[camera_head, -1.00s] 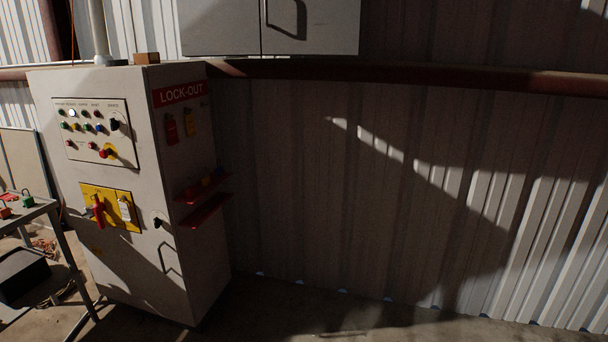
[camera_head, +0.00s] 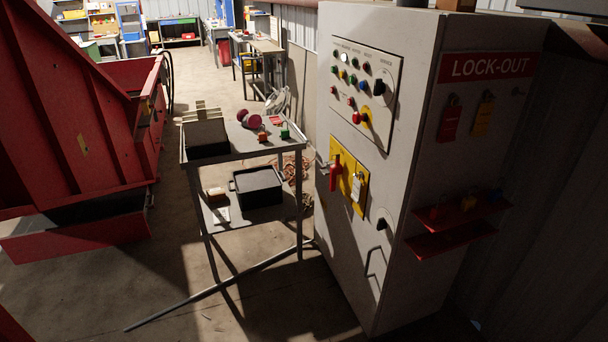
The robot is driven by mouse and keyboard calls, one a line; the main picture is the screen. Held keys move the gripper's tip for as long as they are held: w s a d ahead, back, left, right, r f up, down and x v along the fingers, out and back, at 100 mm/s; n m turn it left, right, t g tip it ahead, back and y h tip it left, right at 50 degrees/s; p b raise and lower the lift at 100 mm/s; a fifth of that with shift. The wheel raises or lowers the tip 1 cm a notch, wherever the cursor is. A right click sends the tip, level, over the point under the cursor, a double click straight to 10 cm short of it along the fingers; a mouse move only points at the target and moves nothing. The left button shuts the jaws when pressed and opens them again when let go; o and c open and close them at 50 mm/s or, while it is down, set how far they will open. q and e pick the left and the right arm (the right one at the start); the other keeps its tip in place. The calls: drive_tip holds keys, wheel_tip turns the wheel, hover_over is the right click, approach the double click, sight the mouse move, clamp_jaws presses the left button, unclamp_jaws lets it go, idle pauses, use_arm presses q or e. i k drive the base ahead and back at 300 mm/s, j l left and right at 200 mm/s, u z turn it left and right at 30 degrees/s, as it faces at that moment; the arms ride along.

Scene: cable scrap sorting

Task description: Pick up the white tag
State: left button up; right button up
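A small white tag (camera_head: 357,187) hangs on the yellow isolator plate (camera_head: 349,176) on the front of the grey control cabinet (camera_head: 362,262). It is just right of the red switch handle (camera_head: 335,172). Another pale flat item (camera_head: 221,215) lies on the lower shelf of the cart; I cannot tell what it is. Neither of my grippers shows in the view.
A grey cart (camera_head: 243,152) stands left of the cabinet, with a black bin (camera_head: 206,138), padlocks and red round items on top. A red machine (camera_head: 75,110) fills the left. Red shelves (camera_head: 450,240) jut from the cabinet's side under the lock-out sign (camera_head: 490,67).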

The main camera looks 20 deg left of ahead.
sight(356, 194)
drive_tip(key=i+j+u, duration=0.2)
drive_tip(key=i, duration=0.3)
drive_tip(key=i+j+u, duration=0.2)
drive_tip(key=i, duration=0.3)
drive_tip(key=l, duration=0.1)
